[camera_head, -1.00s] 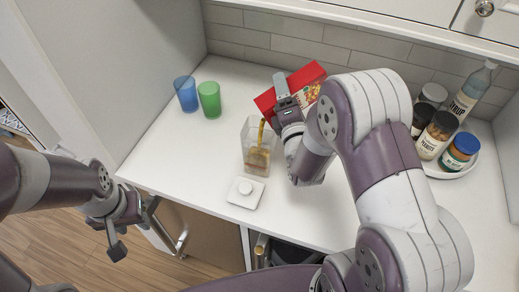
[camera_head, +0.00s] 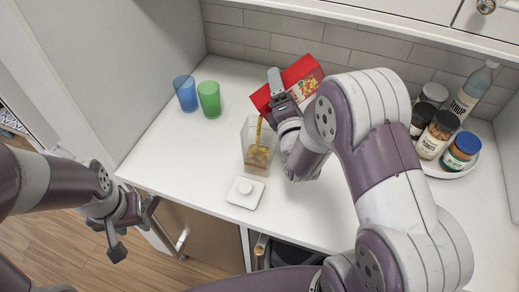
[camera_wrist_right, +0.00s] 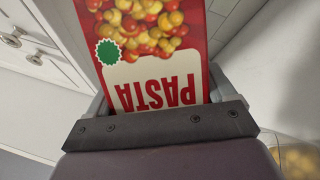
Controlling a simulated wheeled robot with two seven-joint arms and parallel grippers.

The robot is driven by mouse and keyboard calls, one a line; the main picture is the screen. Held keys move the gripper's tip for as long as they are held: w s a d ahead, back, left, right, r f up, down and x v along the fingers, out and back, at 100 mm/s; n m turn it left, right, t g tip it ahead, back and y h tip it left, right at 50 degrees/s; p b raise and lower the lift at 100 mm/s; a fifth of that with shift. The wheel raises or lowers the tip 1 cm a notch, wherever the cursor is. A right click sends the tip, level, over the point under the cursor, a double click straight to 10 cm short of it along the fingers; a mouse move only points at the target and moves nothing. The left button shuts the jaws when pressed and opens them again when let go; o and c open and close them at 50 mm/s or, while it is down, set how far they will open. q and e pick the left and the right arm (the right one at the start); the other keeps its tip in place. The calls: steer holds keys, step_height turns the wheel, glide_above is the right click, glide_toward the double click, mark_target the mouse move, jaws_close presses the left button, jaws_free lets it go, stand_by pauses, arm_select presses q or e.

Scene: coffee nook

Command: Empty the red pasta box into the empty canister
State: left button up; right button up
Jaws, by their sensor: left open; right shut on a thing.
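The red pasta box (camera_head: 301,80) is tilted above the counter, its lower left end over the clear canister (camera_head: 257,163). A thin golden stream of pasta (camera_head: 259,130) runs from the box into the canister, which holds some pasta at the bottom. My right gripper (camera_head: 277,88) is shut on the box; in the right wrist view the box (camera_wrist_right: 150,60) sits between the fingers, its PASTA label upside down. The canister's white lid (camera_head: 246,193) lies on the counter in front of it. My left gripper (camera_head: 132,228) is open and empty, left of the counter's front edge.
A blue cup (camera_head: 186,93) and a green cup (camera_head: 209,99) stand at the back left. A white tray (camera_head: 457,172) at the right holds several jars and a syrup bottle (camera_head: 471,90). The counter left of the canister is clear.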

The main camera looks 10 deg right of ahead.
steer(key=shift+w+a, duration=0.15)
steer(key=shift+w, duration=0.15)
steer(key=shift+s, duration=0.1)
steer(key=shift+s+d+r, duration=0.1)
steer(key=shift+s+d, duration=0.15)
steer(key=shift+s, duration=0.5)
steer(key=shift+w, duration=0.1)
steer(key=shift+w+a+r+n+b, duration=0.1)
steer(key=shift+w+a+n+b, duration=0.1)
steer(key=shift+w+n+b, duration=0.25)
steer(key=shift+s, duration=0.55)
